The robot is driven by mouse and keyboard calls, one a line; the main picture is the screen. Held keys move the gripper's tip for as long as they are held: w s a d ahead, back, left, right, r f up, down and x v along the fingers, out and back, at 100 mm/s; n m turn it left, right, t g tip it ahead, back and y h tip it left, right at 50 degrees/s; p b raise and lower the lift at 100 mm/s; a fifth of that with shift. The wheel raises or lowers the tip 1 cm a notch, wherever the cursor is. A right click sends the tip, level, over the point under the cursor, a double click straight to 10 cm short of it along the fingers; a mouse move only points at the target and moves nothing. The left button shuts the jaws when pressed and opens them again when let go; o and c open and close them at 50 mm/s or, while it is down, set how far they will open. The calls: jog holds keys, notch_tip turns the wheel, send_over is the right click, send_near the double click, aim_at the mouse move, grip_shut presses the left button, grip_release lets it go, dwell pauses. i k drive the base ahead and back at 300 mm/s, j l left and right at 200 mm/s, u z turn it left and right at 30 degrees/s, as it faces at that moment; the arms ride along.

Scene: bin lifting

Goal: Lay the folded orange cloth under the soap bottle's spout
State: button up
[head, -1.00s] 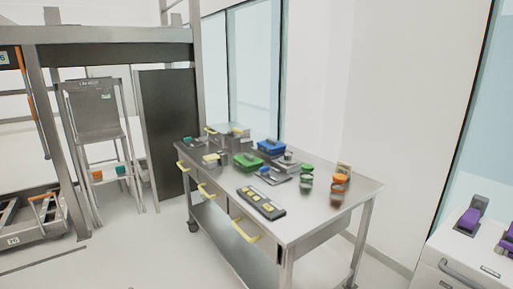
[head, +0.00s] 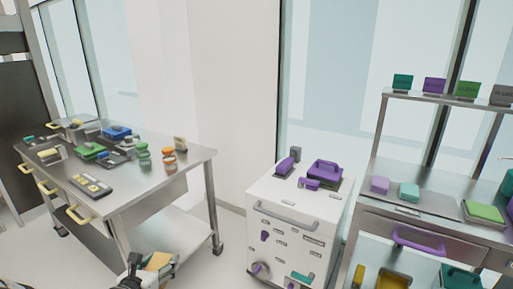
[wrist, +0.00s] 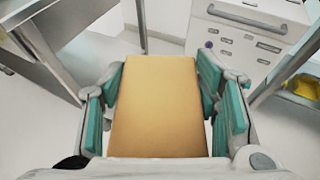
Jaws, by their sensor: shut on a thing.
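My gripper (wrist: 158,112) is shut on the folded orange cloth (wrist: 155,85), a flat tan-orange block between the teal finger pads in the wrist view. In the head view the cloth (head: 157,262) shows at the bottom edge, beside my dark wrist, held above the floor between the steel table and the white cabinet. I cannot pick out a soap bottle with a spout for sure in either view.
The steel table (head: 180,172) at left carries green, blue and orange items. The white cabinet (head: 300,205) has purple items on top. At right, a steel bench (head: 440,215) holds a purple block, a teal block and a green block (head: 485,212). Floor shows between table and cabinet.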

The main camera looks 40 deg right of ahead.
aim_at(485, 191)
jog(key=k+z, duration=0.1)
jog(key=z, duration=0.3)
jog(key=k+z, duration=0.1)
jog(key=z, duration=0.35)
jog(key=k+l+z, duration=0.1)
jog(key=z, duration=0.3)
jog(key=k+l+z, duration=0.1)
jog(key=z, duration=0.3)
